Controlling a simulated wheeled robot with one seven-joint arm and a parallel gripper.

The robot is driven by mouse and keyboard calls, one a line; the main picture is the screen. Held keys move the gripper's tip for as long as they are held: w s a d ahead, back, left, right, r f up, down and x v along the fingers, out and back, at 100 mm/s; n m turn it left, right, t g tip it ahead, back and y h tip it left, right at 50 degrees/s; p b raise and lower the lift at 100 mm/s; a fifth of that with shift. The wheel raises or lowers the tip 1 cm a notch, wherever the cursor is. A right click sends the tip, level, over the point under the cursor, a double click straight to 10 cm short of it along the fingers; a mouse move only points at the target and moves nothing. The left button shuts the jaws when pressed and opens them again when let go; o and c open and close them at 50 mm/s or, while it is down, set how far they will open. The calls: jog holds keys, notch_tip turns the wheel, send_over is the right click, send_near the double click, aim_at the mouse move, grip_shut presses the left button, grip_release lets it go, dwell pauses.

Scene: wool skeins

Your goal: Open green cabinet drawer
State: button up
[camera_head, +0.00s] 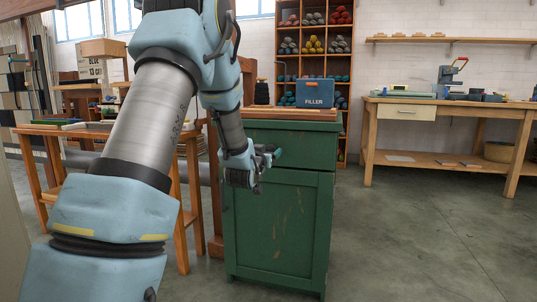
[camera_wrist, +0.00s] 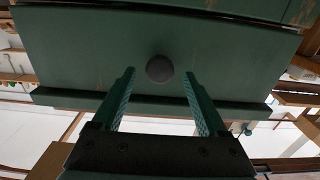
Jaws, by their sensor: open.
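The green cabinet (camera_head: 275,235) stands in the middle of the head view, with a drawer front (camera_head: 300,152) above a door panel. The drawer looks shut; my gripper hides part of its left side. In the wrist view the drawer front (camera_wrist: 90,50) fills the upper part, with a dark round knob (camera_wrist: 159,68) at its middle. My gripper (camera_head: 270,156) is in front of the drawer. In the wrist view its two green fingers (camera_wrist: 159,74) are open, one on each side of the knob, with gaps between. I cannot tell how deep the knob sits between them.
A blue toolbox marked FILLER (camera_head: 315,93) stands on the cabinet's wooden top. A wooden table (camera_head: 75,130) is at the left, behind my arm. A workbench (camera_head: 450,105) stands at the right. The floor (camera_head: 400,240) in front and right of the cabinet is clear.

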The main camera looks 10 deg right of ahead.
jog(key=shift+w+d, duration=0.25)
jog(key=shift+w, duration=0.2)
grip_shut()
dwell(0.4)
dwell(0.8)
